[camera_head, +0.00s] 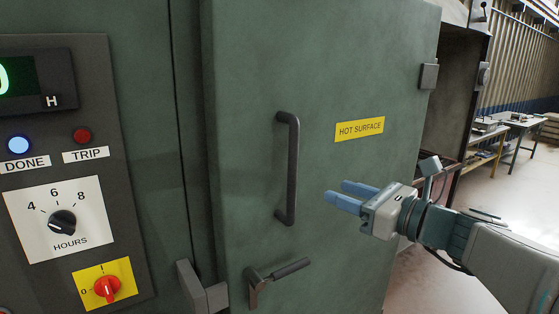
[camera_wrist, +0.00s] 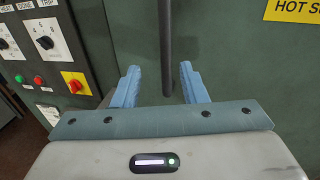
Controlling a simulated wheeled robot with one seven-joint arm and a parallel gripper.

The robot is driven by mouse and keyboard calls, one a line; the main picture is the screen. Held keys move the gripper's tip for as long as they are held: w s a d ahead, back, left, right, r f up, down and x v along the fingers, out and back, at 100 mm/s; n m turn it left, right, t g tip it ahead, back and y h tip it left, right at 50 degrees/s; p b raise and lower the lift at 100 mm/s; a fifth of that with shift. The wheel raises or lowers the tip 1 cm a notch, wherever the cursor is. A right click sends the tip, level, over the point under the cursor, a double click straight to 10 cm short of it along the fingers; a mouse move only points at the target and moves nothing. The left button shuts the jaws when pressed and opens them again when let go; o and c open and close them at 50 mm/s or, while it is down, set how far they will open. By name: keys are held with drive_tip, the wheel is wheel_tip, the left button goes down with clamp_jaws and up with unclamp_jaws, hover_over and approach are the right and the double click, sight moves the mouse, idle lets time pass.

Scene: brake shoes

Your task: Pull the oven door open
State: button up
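The green oven door (camera_head: 345,60) fills the middle of the head view. I cannot tell whether it is fully closed or slightly ajar. A dark vertical bar handle (camera_head: 287,165) is mounted on it, also seen in the wrist view (camera_wrist: 166,45). Below it is a latch lever (camera_head: 275,280), pointing right, with a grey keeper block (camera_head: 198,292) to its left. My gripper (camera_head: 336,190) is right of the bar handle, with blue fingers pointing toward it, apart and empty. In the wrist view the fingers (camera_wrist: 160,68) are spread, with the handle's lower end appearing between them.
A control panel (camera_head: 75,170) with dial, lamps and red switch (camera_head: 107,290) is left of the door. A yellow "HOT SURFACE" label (camera_head: 360,129) is on the door. A grey hinge (camera_head: 429,76) is at its right edge. Workbenches (camera_head: 510,122) stand far right, with open floor before them.

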sight(295, 169)
drive_tip(key=shift+m+t, duration=0.3)
drive_tip(key=p+x, duration=0.1)
drive_tip(key=x, duration=0.3)
drive_tip(key=p+x, duration=0.1)
drive_tip(key=x, duration=0.4)
drive_tip(key=p+x, duration=0.1)
drive_tip(key=x, duration=0.4)
drive_tip(key=shift+d+r, duration=0.1)
drive_tip(key=shift+r, duration=0.25)
drive_tip(key=shift+w, duration=0.1)
clamp_jaws()
